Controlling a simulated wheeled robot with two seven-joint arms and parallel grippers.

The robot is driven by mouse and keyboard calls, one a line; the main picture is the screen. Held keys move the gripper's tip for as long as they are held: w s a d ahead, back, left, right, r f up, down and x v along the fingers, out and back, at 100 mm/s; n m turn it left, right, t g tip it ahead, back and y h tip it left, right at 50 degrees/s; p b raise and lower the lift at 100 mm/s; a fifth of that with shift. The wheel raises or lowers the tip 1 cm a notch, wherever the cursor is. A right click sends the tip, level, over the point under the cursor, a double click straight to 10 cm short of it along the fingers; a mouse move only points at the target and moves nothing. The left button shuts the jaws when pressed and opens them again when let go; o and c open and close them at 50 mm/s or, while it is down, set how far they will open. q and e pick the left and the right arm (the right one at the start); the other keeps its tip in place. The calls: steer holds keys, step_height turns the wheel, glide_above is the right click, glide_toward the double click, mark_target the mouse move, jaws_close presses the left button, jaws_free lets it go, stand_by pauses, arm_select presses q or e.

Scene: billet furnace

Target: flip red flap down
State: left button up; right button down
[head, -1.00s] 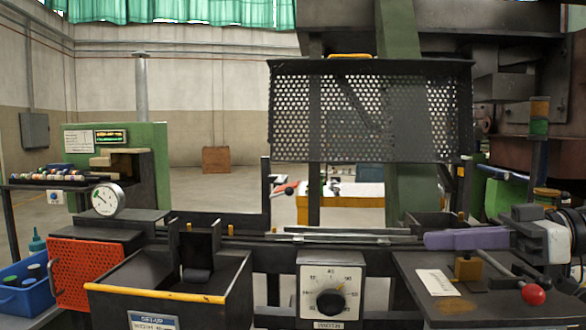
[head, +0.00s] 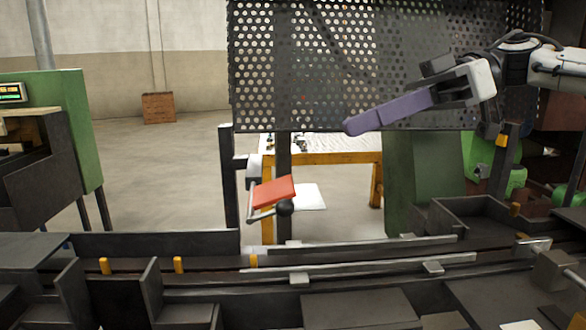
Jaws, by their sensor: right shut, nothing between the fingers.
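The red flap (head: 274,192) is a small red plate in the middle of the head view. It sits slightly tilted beside a dark upright post (head: 228,180). A thin metal lever with a black ball knob (head: 285,208) is at its lower edge. My right gripper (head: 352,126) comes in from the upper right, its long purple fingers shut and empty, pointing left and down. In the picture its tips are above and to the right of the flap, apart from it. My left gripper is not in view.
A dark perforated guard panel (head: 330,70) hangs behind my right gripper. Dark rails (head: 370,262) with orange pegs run across the front. A dark open box (head: 475,222) stands at right, a table with an orange frame (head: 330,157) behind.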

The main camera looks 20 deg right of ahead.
glide_above(272, 198)
steer(key=s+d, duration=0.3)
step_height(272, 198, down, 4)
steer(key=f, duration=0.1)
steer(key=s+f, duration=0.1)
steer(key=f, duration=0.1)
steer(key=shift+f+b, duration=0.3)
steer(key=shift+d+f, duration=0.1)
steer(key=shift+d, duration=0.1)
